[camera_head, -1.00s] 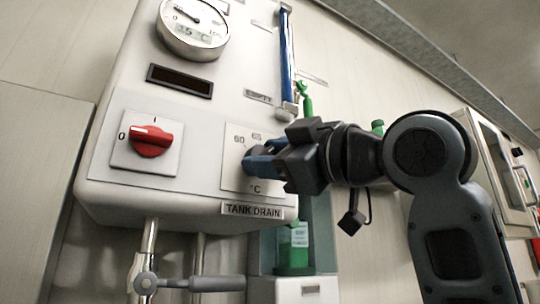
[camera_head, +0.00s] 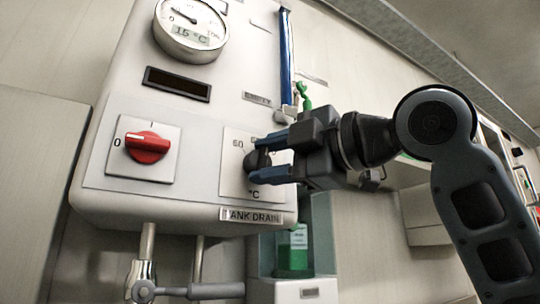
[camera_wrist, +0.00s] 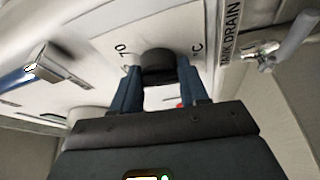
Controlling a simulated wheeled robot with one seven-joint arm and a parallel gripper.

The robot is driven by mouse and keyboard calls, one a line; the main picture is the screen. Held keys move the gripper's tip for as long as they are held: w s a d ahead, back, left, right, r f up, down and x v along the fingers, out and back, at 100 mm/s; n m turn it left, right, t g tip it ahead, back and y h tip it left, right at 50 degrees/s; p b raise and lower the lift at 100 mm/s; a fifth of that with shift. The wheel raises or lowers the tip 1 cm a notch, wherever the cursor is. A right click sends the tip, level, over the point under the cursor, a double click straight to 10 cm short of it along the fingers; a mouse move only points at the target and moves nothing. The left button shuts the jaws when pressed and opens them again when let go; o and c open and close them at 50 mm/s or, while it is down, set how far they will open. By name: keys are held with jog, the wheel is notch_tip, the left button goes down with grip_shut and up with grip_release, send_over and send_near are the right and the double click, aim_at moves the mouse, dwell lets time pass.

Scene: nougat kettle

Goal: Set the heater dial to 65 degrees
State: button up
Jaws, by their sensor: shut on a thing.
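The heater dial (camera_head: 256,161) is a dark knob on a white square plate (camera_head: 232,183) on the heater's front, lower right. A 60 mark and a °C mark show on the plate; other marks are partly covered by my fingers. My gripper (camera_head: 265,159) has its blue fingers closed on opposite sides of the dial. In the wrist view the dial (camera_wrist: 158,66) sits between my fingertips (camera_wrist: 158,82), with a 70 mark to its left and a C to its right. The dial's pointer cannot be made out.
A red rotary switch (camera_head: 147,145) sits left of the dial. A round gauge (camera_head: 190,28) above reads 15 °C, with a dark display (camera_head: 178,83) below it. A green bottle (camera_head: 293,252) and pipe valve (camera_head: 145,290) are below.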

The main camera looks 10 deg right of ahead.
jog(key=shift+n, duration=0.6)
jog(key=o, duration=1.1)
jog(key=shift+c, duration=0.2)
jog(key=b+v, duration=0.1)
jog(key=v, duration=0.6)
jog(key=shift+s+d+r, duration=0.2)
jog(key=shift+s+d, duration=0.1)
